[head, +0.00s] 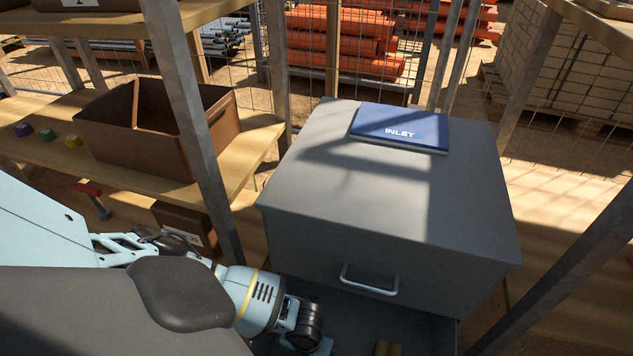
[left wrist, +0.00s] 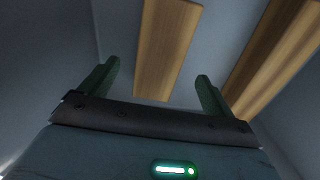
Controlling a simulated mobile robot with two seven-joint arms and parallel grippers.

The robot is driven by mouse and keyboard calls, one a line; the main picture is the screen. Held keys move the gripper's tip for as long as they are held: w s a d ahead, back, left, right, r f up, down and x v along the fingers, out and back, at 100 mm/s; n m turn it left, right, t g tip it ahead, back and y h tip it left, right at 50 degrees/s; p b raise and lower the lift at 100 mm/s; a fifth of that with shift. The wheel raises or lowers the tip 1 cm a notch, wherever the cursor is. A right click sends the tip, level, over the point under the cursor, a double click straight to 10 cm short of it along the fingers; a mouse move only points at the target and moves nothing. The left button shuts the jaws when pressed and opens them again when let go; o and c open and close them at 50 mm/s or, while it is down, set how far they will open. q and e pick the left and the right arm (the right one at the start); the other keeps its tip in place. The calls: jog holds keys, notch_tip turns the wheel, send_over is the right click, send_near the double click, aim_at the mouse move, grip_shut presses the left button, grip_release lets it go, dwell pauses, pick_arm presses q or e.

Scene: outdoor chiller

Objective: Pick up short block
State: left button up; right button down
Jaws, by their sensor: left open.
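Two light wooden blocks lie in the open lower drawer (head: 433,328) of the grey cabinet. In the left wrist view, one block (left wrist: 167,50) lies ahead of and between the fingers of my left gripper (left wrist: 158,70). The other block (left wrist: 278,55) lies to the right, beyond the right finger. My left gripper is open and empty. In the head view its arm reaches down into the drawer, and a bit of one block (head: 387,348) shows at the bottom edge. My right gripper is not seen.
The grey cabinet (head: 400,215) has a handle (head: 369,281) just above the open drawer. A brown bin (head: 150,130) stands on a wooden shelf to the left. Metal posts (head: 195,120) flank the cabinet.

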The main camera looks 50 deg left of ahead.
pick_arm(q)
jog(key=shift+f, duration=0.2)
jog(key=shift+s+f+b, duration=0.1)
jog(key=shift+f+b, duration=0.55)
jog(key=shift+f, duration=0.45)
jog(key=shift+f+b, duration=0.3)
jog(key=shift+f, duration=0.05)
notch_tip(320, 180, down, 4)
jog(key=b, duration=0.3)
jog(key=shift+f, duration=0.25)
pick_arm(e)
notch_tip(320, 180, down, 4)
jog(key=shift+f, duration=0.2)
